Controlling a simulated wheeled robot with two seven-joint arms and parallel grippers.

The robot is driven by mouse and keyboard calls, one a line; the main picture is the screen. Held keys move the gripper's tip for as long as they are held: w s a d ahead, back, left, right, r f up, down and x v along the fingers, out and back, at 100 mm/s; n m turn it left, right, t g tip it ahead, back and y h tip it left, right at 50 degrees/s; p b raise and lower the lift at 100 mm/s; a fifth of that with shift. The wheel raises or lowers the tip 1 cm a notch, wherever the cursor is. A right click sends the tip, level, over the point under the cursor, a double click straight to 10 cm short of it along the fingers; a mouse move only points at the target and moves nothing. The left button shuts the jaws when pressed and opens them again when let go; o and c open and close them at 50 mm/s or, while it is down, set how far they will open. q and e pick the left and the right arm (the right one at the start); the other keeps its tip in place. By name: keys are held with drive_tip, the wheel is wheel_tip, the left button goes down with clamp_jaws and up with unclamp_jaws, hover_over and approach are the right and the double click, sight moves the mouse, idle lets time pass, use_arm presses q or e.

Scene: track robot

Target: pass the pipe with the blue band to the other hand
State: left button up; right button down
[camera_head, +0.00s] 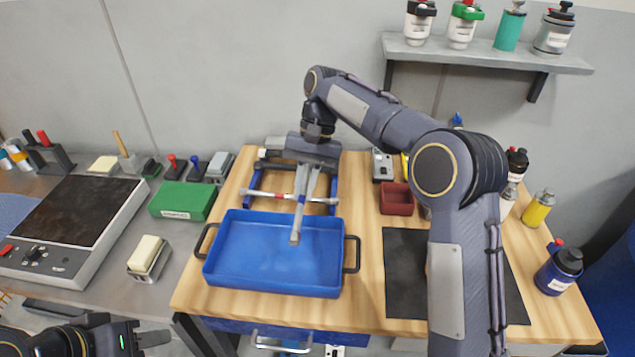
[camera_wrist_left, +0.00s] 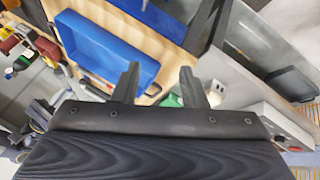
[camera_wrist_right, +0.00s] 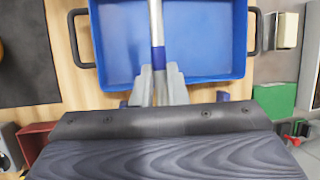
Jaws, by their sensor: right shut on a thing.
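The pipe with the blue band (camera_head: 296,226) is grey. My right gripper (camera_head: 304,182) is shut on it by one end, over the back part of the blue tray (camera_head: 345,222). In the right wrist view the pipe (camera_wrist_right: 155,22) runs out from between the fingers (camera_wrist_right: 158,85), with its blue band (camera_wrist_right: 158,58) just beyond the fingertips. The other end points toward me, above the tray. My left gripper (camera_head: 150,339) is low at the bottom left, away from the pipe. In the left wrist view its fingers (camera_wrist_left: 159,85) are spread and empty.
A blue rack (camera_head: 333,188) behind the tray bears a pipe with red bands (camera_head: 262,194). A dark mat (camera_head: 402,270) and a red bin (camera_head: 397,199) are on the right.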

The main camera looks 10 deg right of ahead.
use_arm(q)
drive_tip(key=w+d+r+m+g+y, duration=0.1)
drive_tip(key=w+d+r+m, duration=0.1)
drive_tip(key=w+d+r, duration=0.4)
drive_tip(key=w+d+r+m+g+y, duration=0.15)
drive_tip(key=w+d, duration=0.25)
drive_tip(key=w, duration=0.4)
drive_tip(key=w+d+r+m+t+y, duration=0.1)
drive_tip(key=w+d+r, duration=0.1)
drive_tip(key=d, duration=0.7)
drive_tip(key=w+d+r+t+y, duration=0.1)
drive_tip(key=w+d, duration=0.2)
drive_tip(key=d, duration=0.6)
drive_tip(key=x, duration=1.1)
drive_tip(key=shift+f, duration=0.15)
